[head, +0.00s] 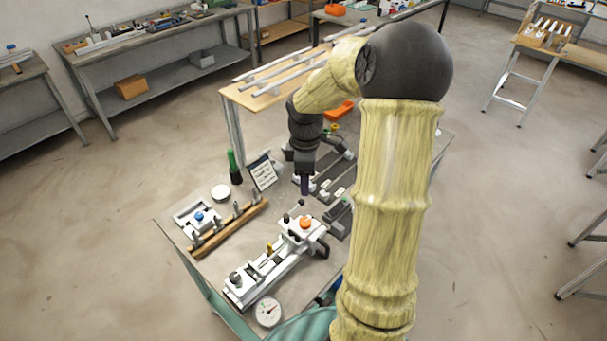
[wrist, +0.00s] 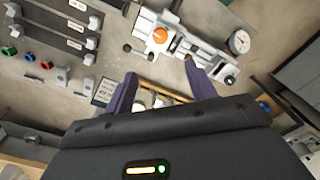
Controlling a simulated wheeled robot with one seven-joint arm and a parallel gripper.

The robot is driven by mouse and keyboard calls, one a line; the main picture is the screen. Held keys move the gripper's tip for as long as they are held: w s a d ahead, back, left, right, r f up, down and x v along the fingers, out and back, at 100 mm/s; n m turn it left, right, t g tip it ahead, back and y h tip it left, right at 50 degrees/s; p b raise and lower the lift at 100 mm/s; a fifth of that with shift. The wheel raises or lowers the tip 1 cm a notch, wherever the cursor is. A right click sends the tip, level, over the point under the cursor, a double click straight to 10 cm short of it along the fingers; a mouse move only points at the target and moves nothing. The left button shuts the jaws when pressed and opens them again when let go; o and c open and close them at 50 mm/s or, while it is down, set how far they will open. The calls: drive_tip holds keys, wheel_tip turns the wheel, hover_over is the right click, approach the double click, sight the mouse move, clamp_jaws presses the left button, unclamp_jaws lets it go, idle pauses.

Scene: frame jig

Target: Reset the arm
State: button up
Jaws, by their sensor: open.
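My gripper (head: 305,184) hangs over the work table in the head view, with its fingers pointing down. In the wrist view my gripper (wrist: 163,88) shows two purple fingers spread apart with nothing between them. My arm reaches from the right side of the head view, bends at a dark joint and comes down over the table. It hides part of the table's right side. Below and in front of the gripper lies a white jig (head: 262,277) with an orange knob (head: 305,222). The orange knob also shows in the wrist view (wrist: 160,35).
The table (head: 215,262) also bears a wooden rack (head: 228,229), a green-handled tool (head: 233,165), a small sign (head: 264,171), a white disc (head: 220,192) and a dial gauge (head: 268,312). Dark rails lie right of the gripper. Workbenches (head: 150,85) line the back; open floor lies left.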

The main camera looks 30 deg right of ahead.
drive_tip(key=shift+a, duration=0.1)
drive_tip(key=s+a+m+t, duration=0.2)
drive_tip(key=s+a+m, duration=1)
drive_tip(key=s+a, duration=0.1)
drive_tip(key=shift+f+t+b, duration=0.2)
drive_tip(key=shift+t+b, duration=0.1)
drive_tip(key=shift+b, duration=0.15)
drive_tip(key=shift+w, duration=0.1)
